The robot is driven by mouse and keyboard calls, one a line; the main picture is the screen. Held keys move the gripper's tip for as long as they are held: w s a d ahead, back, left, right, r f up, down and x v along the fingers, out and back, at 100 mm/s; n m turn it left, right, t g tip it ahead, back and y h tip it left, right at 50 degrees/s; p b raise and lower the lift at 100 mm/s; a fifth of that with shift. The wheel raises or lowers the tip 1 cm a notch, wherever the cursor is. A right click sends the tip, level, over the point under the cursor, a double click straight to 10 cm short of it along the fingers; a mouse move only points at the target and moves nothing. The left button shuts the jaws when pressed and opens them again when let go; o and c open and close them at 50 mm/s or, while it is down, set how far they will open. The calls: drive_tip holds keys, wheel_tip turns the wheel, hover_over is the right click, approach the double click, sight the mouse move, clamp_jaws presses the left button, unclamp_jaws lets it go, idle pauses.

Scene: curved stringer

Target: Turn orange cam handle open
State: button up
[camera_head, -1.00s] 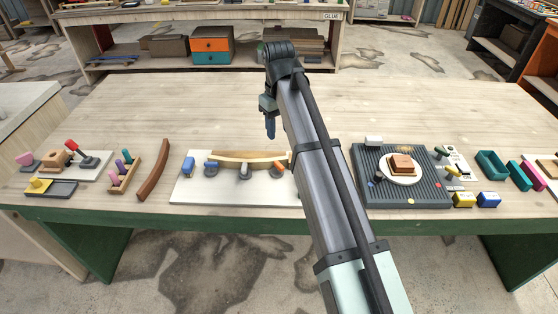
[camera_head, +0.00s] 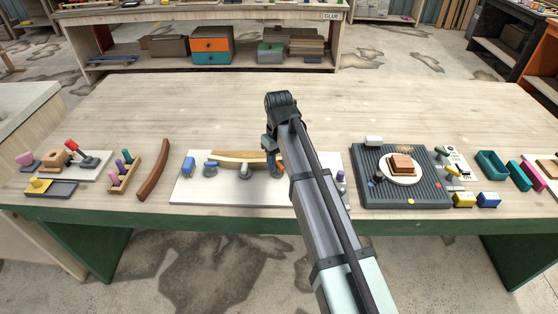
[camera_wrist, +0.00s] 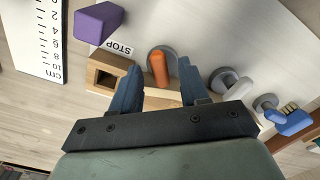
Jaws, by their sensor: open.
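The orange cam handle (camera_wrist: 158,68) sits on a round grey base on the white board (camera_head: 195,193). In the wrist view it lies between my two blue fingertips, with a gap on each side. My gripper (camera_wrist: 159,70) is open and empty. In the head view my gripper (camera_head: 273,168) hangs over the right part of the board and mostly hides the orange handle. A pale curved wooden strip (camera_head: 235,157) runs along the board. A grey-white cam handle (camera_wrist: 229,84) and a blue handle (camera_wrist: 293,122) show to the right in the wrist view.
A wooden block with a square opening (camera_wrist: 110,73), beside a STOP label, stands close to my left finger. A purple block (camera_wrist: 98,22) and a ruler (camera_wrist: 38,35) lie beyond it. A dark ribbed tray (camera_head: 400,195) stands right of the board. The back of the table is clear.

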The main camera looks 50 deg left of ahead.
drive_tip(key=shift+c, duration=0.3)
clamp_jaws()
idle(0.5)
drive_tip(key=n, duration=0.5)
drive_tip(key=shift+n, duration=0.3)
drive_tip(key=n, duration=0.5)
drive_tip(key=shift+n, duration=0.3)
drive_tip(key=shift+o, duration=0.3)
unclamp_jaws()
